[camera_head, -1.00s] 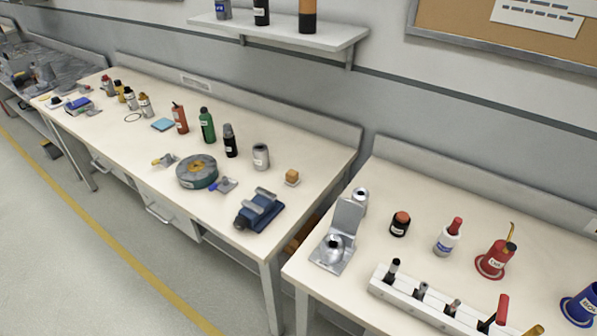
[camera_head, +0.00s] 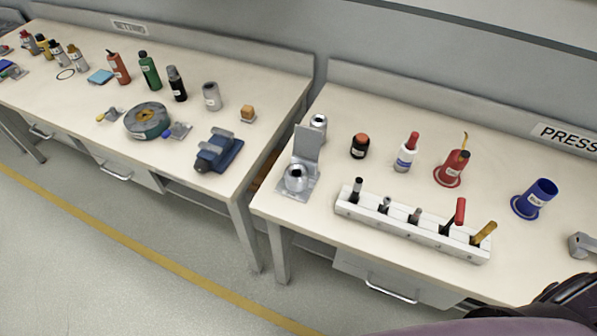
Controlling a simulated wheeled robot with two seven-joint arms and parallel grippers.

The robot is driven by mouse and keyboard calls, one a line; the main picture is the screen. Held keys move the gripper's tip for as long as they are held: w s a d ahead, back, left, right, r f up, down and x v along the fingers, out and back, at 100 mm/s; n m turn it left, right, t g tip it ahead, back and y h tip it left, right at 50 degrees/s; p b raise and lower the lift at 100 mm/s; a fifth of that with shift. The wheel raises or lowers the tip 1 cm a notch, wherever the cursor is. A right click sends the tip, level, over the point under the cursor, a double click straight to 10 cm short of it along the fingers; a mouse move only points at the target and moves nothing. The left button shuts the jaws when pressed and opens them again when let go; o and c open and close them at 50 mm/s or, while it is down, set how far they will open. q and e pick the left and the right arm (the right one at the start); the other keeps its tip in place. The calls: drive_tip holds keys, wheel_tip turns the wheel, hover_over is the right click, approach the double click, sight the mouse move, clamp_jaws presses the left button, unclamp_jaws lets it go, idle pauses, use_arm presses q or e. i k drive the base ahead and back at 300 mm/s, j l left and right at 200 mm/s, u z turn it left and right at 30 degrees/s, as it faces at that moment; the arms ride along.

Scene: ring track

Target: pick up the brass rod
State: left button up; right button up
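A brass-coloured rod (camera_head: 484,233) stands tilted in the rightmost slot of a white rack (camera_head: 410,229) on the right bench. Its lower end is hidden inside the rack. A tool with a red handle (camera_head: 458,212) leans in the slot to its left, apart from it at the top. Several dark or grey-topped tools stand in the other slots. Neither of my grippers shows. A dark and purple-grey part, likely of my own arm or body, fills the bottom right corner.
Behind the rack stand a red holder (camera_head: 452,168), a blue holder (camera_head: 535,198), a white bottle (camera_head: 405,153) and a dark jar (camera_head: 360,146). A metal hinged box (camera_head: 300,178) is left of it. A grey tool (camera_head: 582,245) lies right. Bench surface between is clear.

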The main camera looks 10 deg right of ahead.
sight(491, 225)
drive_tip(key=z, duration=2)
